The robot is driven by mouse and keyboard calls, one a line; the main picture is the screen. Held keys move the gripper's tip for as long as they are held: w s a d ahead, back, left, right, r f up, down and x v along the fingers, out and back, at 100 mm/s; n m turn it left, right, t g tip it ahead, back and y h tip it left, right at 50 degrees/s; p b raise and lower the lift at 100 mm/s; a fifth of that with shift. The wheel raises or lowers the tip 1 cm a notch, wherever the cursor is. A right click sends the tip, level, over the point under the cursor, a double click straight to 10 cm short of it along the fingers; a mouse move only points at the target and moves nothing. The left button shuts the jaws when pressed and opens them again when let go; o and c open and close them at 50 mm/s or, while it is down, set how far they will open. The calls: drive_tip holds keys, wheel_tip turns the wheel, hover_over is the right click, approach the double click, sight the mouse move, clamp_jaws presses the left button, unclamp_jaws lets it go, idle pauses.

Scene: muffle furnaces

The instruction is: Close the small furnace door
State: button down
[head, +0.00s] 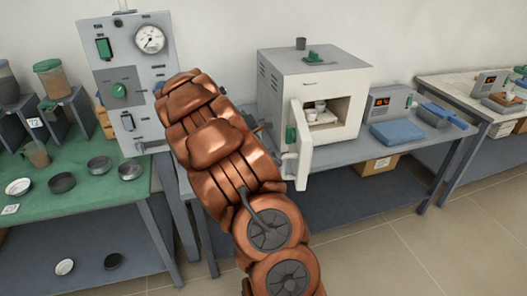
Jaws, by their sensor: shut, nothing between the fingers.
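The small white furnace (274,84) stands on a grey bench in the head view. Its door (304,140) is open, swung out toward me on the left side of the opening. A green part (291,134) and a pale handle-like part show on the door. The lit chamber (328,118) is visible, with small pale vessels (318,108) inside. My copper-coloured arm rises in front, left of the door, and covers part of the bench. My gripper cannot be made out. A small brown piece shows between the arm and the furnace; I cannot tell what it is.
A grey panel with a gauge (150,39) stands left of the furnace. A green-topped table (100,213) with several dishes is at the left. A blue pad (397,131) and a display box (389,102) lie right of the furnace. The floor (400,250) at the lower right is clear.

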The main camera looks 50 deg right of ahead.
sight(298, 169)
drive_tip(key=shift+s+d+f+p, duration=0.25)
drive_tip(key=shift+s+d+p, duration=0.1)
drive_tip(key=shift+s+d, duration=0.55)
drive_tip(key=shift+s+d+f+p, duration=0.25)
drive_tip(key=shift+s+d+p, duration=0.1)
drive_tip(key=shift+s+d, duration=0.55)
drive_tip(key=shift+s+a, duration=0.1)
drive_tip(key=shift+s, duration=0.05)
